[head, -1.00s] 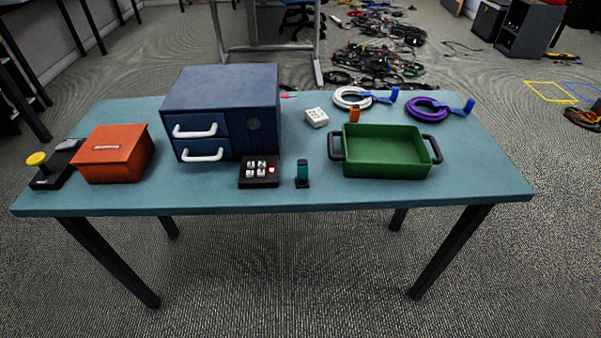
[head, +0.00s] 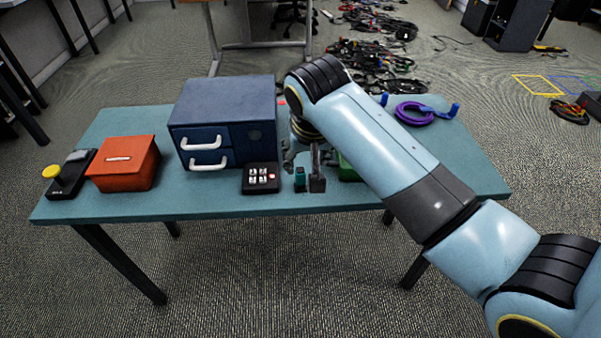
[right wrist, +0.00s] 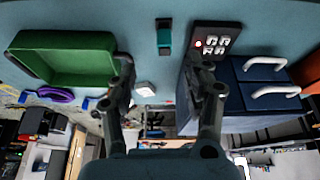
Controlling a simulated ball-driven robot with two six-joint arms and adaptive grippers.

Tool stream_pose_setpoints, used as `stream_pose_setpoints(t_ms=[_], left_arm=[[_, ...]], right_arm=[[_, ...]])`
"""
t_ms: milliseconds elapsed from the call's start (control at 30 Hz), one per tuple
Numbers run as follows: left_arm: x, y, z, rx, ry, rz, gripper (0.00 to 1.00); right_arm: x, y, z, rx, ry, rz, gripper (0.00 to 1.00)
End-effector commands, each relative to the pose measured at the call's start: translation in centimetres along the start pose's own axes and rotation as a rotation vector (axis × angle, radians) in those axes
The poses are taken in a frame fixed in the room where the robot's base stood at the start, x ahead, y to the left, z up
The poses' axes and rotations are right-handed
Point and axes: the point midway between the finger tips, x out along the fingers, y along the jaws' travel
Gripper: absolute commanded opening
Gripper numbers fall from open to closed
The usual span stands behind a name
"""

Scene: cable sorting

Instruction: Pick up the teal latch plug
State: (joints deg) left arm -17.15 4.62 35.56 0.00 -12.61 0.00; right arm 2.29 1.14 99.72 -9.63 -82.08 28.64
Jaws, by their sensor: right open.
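The teal latch plug (head: 299,177) stands upright near the front edge of the table, just right of the black button box. It also shows in the right wrist view (right wrist: 164,37), beyond the fingertips and sideways between their lines. My right gripper (head: 304,165) is open and empty, its fingers pointing down close to the plug. In the right wrist view the two fingers (right wrist: 163,78) are spread wide with a gap between them. My left gripper is not in view.
The black button box (head: 261,178) stands left of the plug and the blue drawer cabinet (head: 225,110) behind it. The green tray (right wrist: 65,60) is mostly hidden by my arm in the head view. An orange box (head: 124,170) stands further left.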

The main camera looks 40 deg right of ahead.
Motion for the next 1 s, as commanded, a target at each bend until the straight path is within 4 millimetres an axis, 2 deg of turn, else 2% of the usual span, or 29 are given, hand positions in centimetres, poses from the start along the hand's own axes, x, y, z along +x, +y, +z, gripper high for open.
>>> stream_pose_setpoints(t_ms=[67, 233, 467, 700, 833, 1000], left_arm=[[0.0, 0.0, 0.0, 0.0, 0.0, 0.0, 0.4], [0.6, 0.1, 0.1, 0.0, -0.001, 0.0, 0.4], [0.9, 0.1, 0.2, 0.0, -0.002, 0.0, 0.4], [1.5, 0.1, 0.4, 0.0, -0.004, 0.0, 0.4], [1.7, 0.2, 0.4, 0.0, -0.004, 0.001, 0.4], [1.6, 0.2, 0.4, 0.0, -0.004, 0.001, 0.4]], right_arm=[[0.7, -0.2, -0.5, 0.0, 0.003, -0.001, 0.5], [3.8, -0.2, -0.4, -0.001, 0.004, -0.001, 0.5], [5.8, -0.3, -0.5, -0.001, 0.004, -0.003, 0.5], [9.4, -0.7, -0.9, -0.001, 0.003, -0.002, 0.5], [10.5, -0.7, -0.8, -0.001, 0.004, -0.003, 0.5], [10.5, -0.7, -0.9, -0.001, 0.005, -0.003, 0.5]])
